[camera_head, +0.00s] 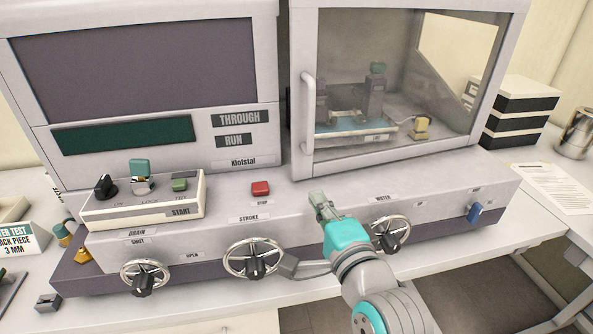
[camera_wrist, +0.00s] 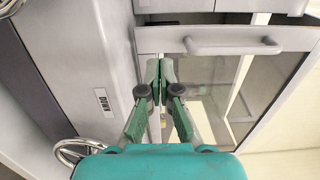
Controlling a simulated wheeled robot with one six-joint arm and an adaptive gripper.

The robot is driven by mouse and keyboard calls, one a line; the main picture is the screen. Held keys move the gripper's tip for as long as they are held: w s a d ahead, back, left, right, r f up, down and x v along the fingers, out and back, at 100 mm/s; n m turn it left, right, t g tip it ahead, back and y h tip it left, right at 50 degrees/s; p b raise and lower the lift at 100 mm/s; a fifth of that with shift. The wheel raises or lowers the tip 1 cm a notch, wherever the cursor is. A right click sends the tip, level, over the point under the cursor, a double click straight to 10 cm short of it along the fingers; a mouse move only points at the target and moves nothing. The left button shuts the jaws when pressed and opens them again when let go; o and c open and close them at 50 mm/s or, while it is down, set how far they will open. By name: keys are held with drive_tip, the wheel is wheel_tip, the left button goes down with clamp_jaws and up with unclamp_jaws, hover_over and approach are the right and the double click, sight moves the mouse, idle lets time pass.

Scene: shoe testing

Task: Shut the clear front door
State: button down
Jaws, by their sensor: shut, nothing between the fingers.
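The clear front door (camera_head: 385,158) is a pane in a pale grey frame on the right half of the machine. Its vertical handle (camera_head: 308,100) is on the left side, and it also shows in the wrist view (camera_wrist: 230,46). In the wrist view a narrow strip shows between the handle edge and the cabinet beside it, so the door seems to stand slightly ajar; how far, I cannot tell. My gripper (camera_head: 318,203) is shut and empty, below the door in the head view and over the lower console. In the wrist view, my gripper (camera_wrist: 159,75) is apart from the handle.
The console below carries a red stop button (camera_head: 261,188), a raised switch box (camera_head: 140,204) and metal handwheels (camera_head: 257,258). Black and white boxes (camera_head: 520,115) stand right of the machine. Behind the pane is a test fixture (camera_head: 375,95).

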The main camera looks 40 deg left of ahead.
sight(298, 164)
drive_tip(key=x, duration=0.9)
drive_tip(key=shift+w+a, duration=0.25)
drive_tip(key=shift+w, duration=0.1)
drive_tip(key=shift+m+t+h, duration=0.7)
drive_tip(key=shift+t, duration=0.2)
drive_tip(key=x, duration=0.6)
drive_tip(key=shift+a, duration=0.6)
drive_tip(key=shift+r+t, duration=0.3)
drive_tip(key=shift+r, duration=0.1)
drive_tip(key=shift+s+d+f, duration=0.15)
drive_tip(key=v, duration=1.2)
drive_tip(key=shift+d, duration=0.1)
